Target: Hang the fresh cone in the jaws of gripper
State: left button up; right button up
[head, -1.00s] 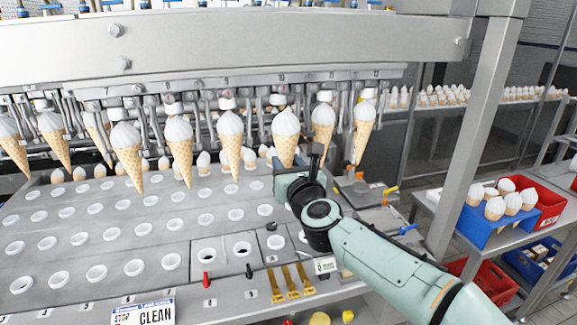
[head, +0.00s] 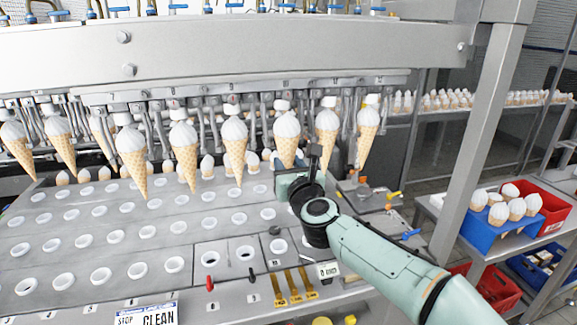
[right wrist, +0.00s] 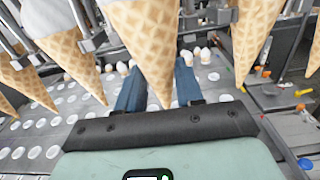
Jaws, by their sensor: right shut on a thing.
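My right gripper (head: 296,168) is shut on a waffle cone with a white top (head: 287,127). The cone hangs upright, tip down, in the front row under the machine's rail. In the right wrist view the cone (right wrist: 148,45) stands between the two blue fingers (right wrist: 159,68), its tip low between them. Its white top is close under one of the metal jaws (head: 282,104) of the rail; I cannot tell whether those jaws grip it. My left gripper is not in view.
Other cones (head: 234,140) hang close on both sides of the held one. Below is a metal plate with rows of white-rimmed holes (head: 148,232). A blue crate of cones (head: 485,235) and a red crate (head: 556,215) stand on the right, past a steel post (head: 482,130).

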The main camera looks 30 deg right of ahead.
jog(key=shift+w, duration=0.1)
jog(key=shift+p+x, duration=0.55)
jog(key=shift+x, duration=1.35)
jog(key=shift+f+b, duration=0.4)
jog(key=shift+b, duration=0.1)
dwell(0.9)
jog(key=o, duration=1.1)
jog(key=shift+o, duration=0.2)
